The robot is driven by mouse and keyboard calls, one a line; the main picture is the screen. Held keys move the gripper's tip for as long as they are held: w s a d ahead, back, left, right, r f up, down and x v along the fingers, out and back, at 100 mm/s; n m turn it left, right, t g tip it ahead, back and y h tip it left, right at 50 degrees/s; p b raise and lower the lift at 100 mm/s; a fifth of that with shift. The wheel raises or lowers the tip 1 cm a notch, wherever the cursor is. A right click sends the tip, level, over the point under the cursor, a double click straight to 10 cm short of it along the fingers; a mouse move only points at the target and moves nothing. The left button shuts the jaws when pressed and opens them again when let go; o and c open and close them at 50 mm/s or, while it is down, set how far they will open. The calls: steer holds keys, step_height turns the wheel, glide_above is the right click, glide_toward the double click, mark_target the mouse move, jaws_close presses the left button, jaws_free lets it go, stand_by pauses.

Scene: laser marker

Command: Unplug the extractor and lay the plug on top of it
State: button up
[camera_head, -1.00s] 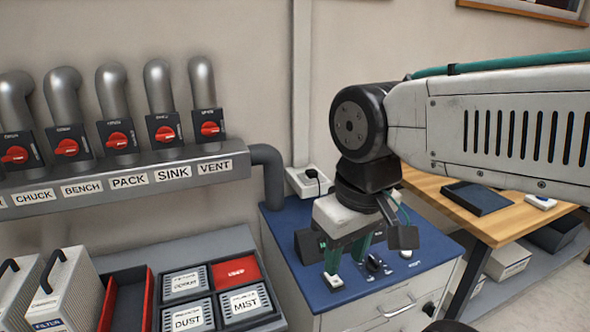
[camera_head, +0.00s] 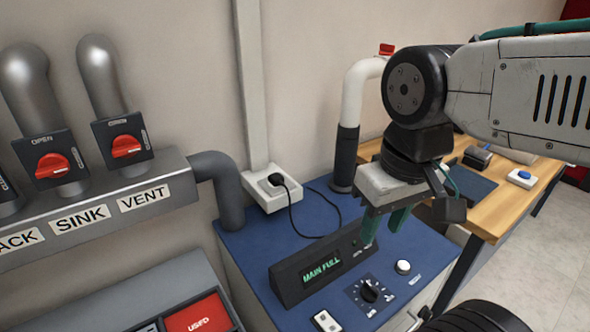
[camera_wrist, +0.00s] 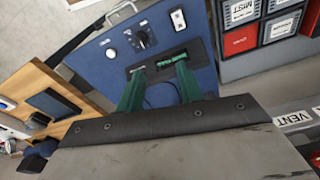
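The extractor is a cabinet with a blue top (camera_head: 235,240); the blue top also shows in the wrist view (camera_wrist: 105,70). A dark display (camera_head: 318,268) reading "MAIN FULL" stands on it. A black plug (camera_head: 277,180) sits in a white socket box (camera_head: 268,196) at the back left, by the wall. Its black cord (camera_head: 330,200) curves over the blue top and passes behind the display. My gripper (camera_head: 385,230) is open and empty, above the blue top at the display's right end. In the wrist view, its green fingers (camera_wrist: 159,65) are apart, with the display beyond their tips.
A white and black pipe (camera_head: 350,130) rises at the back of the blue top. A dial (camera_head: 370,290), a white button (camera_head: 403,267) and a switch (camera_head: 327,321) are in front. A wooden table (camera_head: 510,195) stands right; a valve rail (camera_head: 110,215) and grey pipe (camera_head: 215,180) are left.

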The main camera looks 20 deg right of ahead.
steer(key=shift+d, duration=0.1)
steer(key=o, duration=0.5)
steer(key=shift+w, duration=0.1)
steer(key=w+a+r+n, duration=0.1)
steer(key=w+r, duration=0.2)
steer(key=w, duration=1.7)
steer(key=shift+n+g, duration=0.6)
steer(key=w+f, duration=0.2)
steer(key=w, duration=0.4)
steer(key=w+a+f, duration=0.1)
steer(key=w+f, duration=0.2)
steer(key=w, duration=0.3)
steer(key=w+a+f, duration=0.1)
steer(key=w+f, duration=0.2)
steer(key=w, duration=0.4)
steer(key=shift+a+f, duration=0.1)
steer(key=shift+f, duration=0.15)
